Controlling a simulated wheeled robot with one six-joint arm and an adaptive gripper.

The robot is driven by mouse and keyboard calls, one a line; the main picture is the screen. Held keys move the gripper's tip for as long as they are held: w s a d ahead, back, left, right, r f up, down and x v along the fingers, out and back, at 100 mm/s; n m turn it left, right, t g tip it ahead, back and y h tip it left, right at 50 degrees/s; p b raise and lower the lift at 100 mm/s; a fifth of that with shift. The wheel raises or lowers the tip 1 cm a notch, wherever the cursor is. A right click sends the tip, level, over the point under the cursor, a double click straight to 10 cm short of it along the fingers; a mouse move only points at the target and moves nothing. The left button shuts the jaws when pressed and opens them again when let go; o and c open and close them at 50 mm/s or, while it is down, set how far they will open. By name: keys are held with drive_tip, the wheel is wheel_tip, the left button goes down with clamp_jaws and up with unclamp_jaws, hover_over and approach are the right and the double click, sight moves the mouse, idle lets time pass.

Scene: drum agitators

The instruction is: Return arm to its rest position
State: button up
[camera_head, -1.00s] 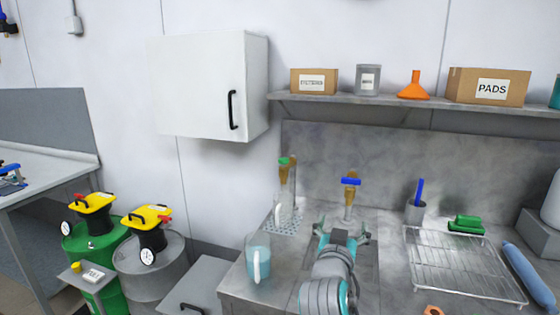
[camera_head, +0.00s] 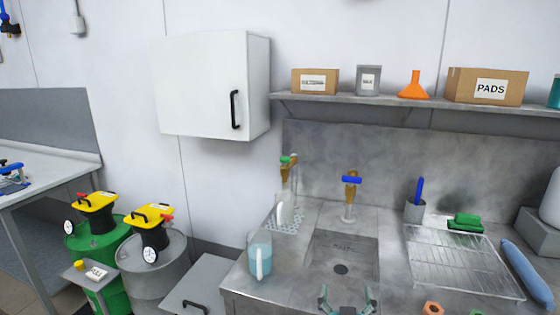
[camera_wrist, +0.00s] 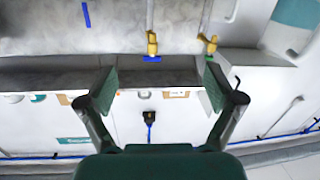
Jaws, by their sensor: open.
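My gripper (camera_head: 347,301) is at the bottom edge of the head view, in front of the sink basin (camera_head: 342,250). Its two fingers are spread apart and nothing is between them. In the wrist view my gripper (camera_wrist: 160,88) also shows open and empty, with the brass taps and the shelf beyond its fingers. Most of my arm is out of the head view.
A jug of bluish liquid (camera_head: 260,256) stands left of the sink. A blue-handled tap (camera_head: 350,190) and a green-handled tap (camera_head: 287,163) rise behind it. A wire rack (camera_head: 460,262) lies to the right. Drums with yellow tops (camera_head: 152,245) stand at left.

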drive_tip(key=s+d+f+n+g+y, duration=0.1)
drive_tip(key=s+f+y, duration=0.1)
drive_tip(key=s+f, duration=0.8)
drive_tip(key=s+d+f+n+y, duration=0.1)
drive_tip(key=s+f, duration=0.5)
drive_tip(key=s, duration=0.7)
drive_tip(key=s+d+r+m+g, duration=0.1)
drive_tip(key=s+r, duration=0.2)
drive_tip(key=s, duration=2.2)
drive_tip(key=shift+s+r, duration=0.2)
drive_tip(key=shift+s, duration=0.1)
drive_tip(key=shift+d, duration=0.1)
